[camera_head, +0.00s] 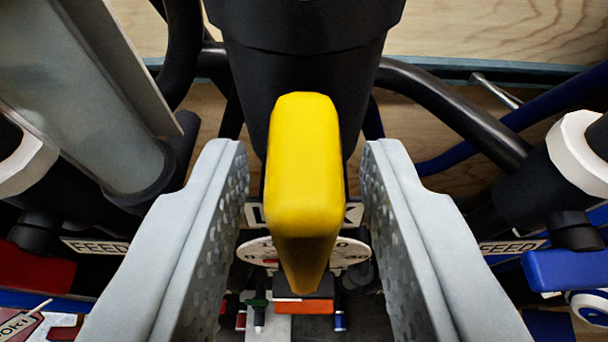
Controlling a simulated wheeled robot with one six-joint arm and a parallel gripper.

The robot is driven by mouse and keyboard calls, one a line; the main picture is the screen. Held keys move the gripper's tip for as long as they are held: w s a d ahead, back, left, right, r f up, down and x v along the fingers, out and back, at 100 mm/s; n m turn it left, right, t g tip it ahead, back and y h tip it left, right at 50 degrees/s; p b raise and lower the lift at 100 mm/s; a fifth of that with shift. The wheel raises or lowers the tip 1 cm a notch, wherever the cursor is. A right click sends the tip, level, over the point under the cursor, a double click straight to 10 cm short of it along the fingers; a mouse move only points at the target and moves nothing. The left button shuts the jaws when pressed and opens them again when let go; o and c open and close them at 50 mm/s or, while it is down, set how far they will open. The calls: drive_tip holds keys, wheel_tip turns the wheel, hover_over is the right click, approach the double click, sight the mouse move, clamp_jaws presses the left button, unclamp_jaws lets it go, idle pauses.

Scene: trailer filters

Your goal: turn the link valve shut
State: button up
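The link valve's yellow handle (304,165) stands in the middle of the camera view, pointing toward me and lengthwise up and down the picture. Behind it a black valve body (310,60) rises, and a label mostly hidden by the handle shows a letter "K" at its right end. My gripper (304,190) is open, with one grey textured finger on each side of the handle. There is a visible gap between the handle and each finger, so neither appears to touch it. The handle hides part of a round dial (262,252) below.
Labels reading "FEED" stand at left (95,247) and right (512,246), beside a red handle (38,272) and a blue handle (565,270). A clear cylinder (85,95) is at upper left. Black hoses (455,110) and a blue hose (530,112) run behind.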

clamp_jaws()
drive_tip(key=m+y, duration=0.2)
drive_tip(key=m, duration=0.1)
drive_tip(key=shift+d+f, duration=0.1)
drive_tip(key=shift+d, duration=0.2)
drive_tip(key=m+y, duration=0.2)
drive_tip(key=m, duration=0.1)
drive_tip(key=shift+d+f, duration=0.15)
drive_tip(key=shift+d, duration=0.05)
drive_tip(key=m+t+y, duration=0.1)
drive_tip(key=m, duration=0.1)
drive_tip(key=m+y, duration=0.1)
drive_tip(key=m, duration=0.1)
drive_tip(key=f+m+t, duration=0.1)
drive_tip(key=m, duration=0.2)
drive_tip(key=shift+d+t+y, duration=0.15)
drive_tip(key=shift+t+y, duration=0.15)
drive_tip(key=shift+y, duration=0.1)
drive_tip(key=shift+m, duration=0.4)
